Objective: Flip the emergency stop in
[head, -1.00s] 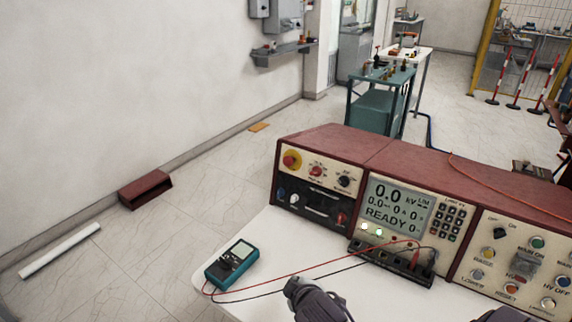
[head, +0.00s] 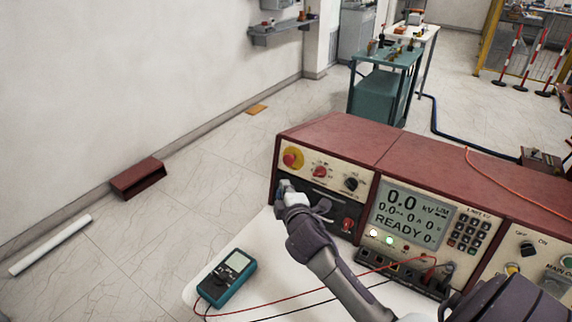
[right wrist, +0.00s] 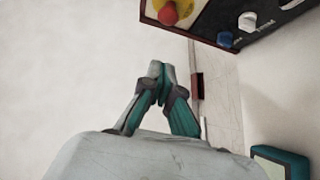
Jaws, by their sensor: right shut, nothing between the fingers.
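The emergency stop (head: 291,159) is a red mushroom button on a yellow disc, at the upper left of the left console panel. It also shows at the top of the right wrist view (right wrist: 168,13). My right gripper (head: 284,187) is in front of the left panel, a little below the emergency stop in the picture and apart from it. In the right wrist view the fingers (right wrist: 158,70) meet at their tips with nothing between them, and the button appears beyond them. My left gripper is out of view.
The red console (head: 345,140) stands on a white table (head: 245,295). A teal multimeter (head: 228,278) with red and black leads lies on the table, left of my right arm.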

